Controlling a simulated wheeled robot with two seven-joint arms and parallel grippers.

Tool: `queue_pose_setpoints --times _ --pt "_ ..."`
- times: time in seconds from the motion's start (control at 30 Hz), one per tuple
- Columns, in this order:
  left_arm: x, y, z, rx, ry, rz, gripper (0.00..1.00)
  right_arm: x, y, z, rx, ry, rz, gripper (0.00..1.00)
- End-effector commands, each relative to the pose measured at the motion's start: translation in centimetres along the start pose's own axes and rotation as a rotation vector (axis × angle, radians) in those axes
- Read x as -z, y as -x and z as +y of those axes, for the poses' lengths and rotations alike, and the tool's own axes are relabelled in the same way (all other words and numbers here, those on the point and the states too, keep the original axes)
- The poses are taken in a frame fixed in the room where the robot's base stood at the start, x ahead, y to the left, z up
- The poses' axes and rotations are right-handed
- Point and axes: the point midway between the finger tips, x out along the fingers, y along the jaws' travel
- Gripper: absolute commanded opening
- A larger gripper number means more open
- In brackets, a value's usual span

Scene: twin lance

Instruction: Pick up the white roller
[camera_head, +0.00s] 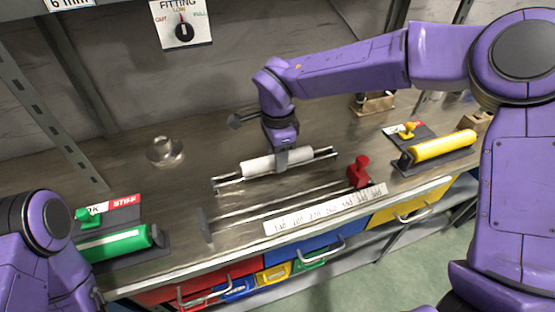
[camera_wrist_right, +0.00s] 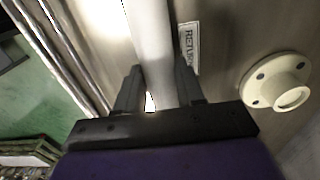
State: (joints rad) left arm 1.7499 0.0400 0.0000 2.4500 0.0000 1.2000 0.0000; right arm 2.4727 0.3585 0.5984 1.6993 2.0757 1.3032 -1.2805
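The white roller (camera_head: 262,165) lies lengthwise in a metal rail frame on the bench in the head view. My right gripper (camera_head: 285,155) points down at the roller's right half. In the right wrist view the roller (camera_wrist_right: 150,40) passes between the two dark fingers of my right gripper (camera_wrist_right: 160,75), with one finger on each side, very close to it. I cannot tell whether both fingers press on it. The roller shows no clear lift from the frame. My left arm shows at the lower left; its gripper is out of view.
A green roller (camera_head: 115,244) lies at left and a yellow roller (camera_head: 443,146) at right. A red clamp-like part (camera_head: 359,171) stands by the front rails. A round metal flange (camera_head: 163,151) sits behind left; a cream flange (camera_wrist_right: 277,82) shows in the wrist view.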

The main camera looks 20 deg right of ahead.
Motion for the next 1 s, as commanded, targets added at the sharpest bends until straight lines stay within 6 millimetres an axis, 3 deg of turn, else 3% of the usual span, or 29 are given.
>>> queue_pose_setpoints --times 0.43,0.67,0.9,1.0 --pt "0.0 0.0 0.0 0.000 0.000 0.000 0.43 0.0 0.3 -0.1 0.003 -0.001 -0.001 0.00" --pt "0.0 0.1 0.0 0.000 0.000 0.000 0.43 0.0 3.4 -0.1 0.005 -0.002 -0.003 0.00" --pt "-0.4 -0.9 0.1 0.000 0.000 0.000 0.43 -3.2 9.5 4.4 0.007 0.002 -0.002 0.00" --pt "-0.7 -1.6 0.1 0.000 0.000 0.000 0.43 -5.0 10.4 7.0 0.003 0.005 -0.001 0.00"
